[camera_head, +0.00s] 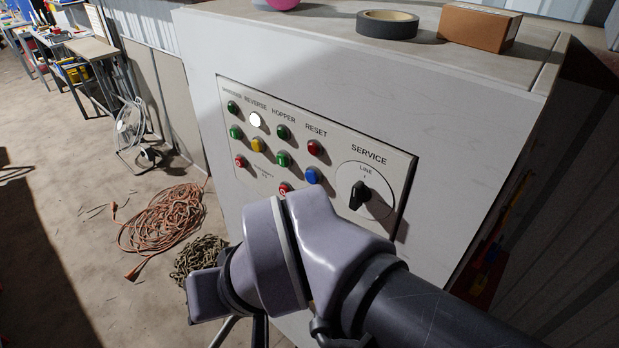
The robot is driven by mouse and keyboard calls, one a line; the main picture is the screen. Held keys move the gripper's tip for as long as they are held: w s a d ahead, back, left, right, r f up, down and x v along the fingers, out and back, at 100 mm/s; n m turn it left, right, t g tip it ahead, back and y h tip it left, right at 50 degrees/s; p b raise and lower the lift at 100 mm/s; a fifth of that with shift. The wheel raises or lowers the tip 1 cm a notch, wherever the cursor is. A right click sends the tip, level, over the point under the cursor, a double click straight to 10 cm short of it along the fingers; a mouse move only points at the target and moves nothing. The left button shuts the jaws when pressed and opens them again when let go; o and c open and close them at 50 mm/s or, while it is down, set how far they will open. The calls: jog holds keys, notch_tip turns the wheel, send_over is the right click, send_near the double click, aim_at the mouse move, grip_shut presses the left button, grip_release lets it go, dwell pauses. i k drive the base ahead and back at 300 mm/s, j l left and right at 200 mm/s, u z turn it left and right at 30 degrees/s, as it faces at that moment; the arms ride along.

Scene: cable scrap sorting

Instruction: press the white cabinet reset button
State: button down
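The white cabinet (470,120) stands at the middle right, with a grey control panel (338,150) on its front face. The RESET label (316,130) sits above a red button (314,147). A blue button (312,175) is below that red one. A lit-looking white button (255,120) sits under the REVERSE label, further left. My arm crosses the lower middle in front of the cabinet and partly covers the panel's lower edge. My gripper is not visible, and no contact with a button shows.
Green, yellow and red buttons share the panel, with a black rotary SERVICE switch (360,194) at right. Black tape (387,23) and a cardboard box (479,26) sit on the cabinet. An orange cable coil (165,220) and a chain pile (198,257) lie on the floor at left.

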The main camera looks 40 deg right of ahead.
aim_at(311, 177)
jog(key=j+z, duration=0.15)
jog(key=j, duration=0.25)
jog(key=k+j+z, duration=0.15)
jog(key=j, duration=0.2)
jog(key=k+j+z, duration=0.15)
jog(key=j, duration=0.25)
jog(key=k+j+z, duration=0.15)
jog(key=j, duration=0.2)
jog(key=i, duration=0.05)
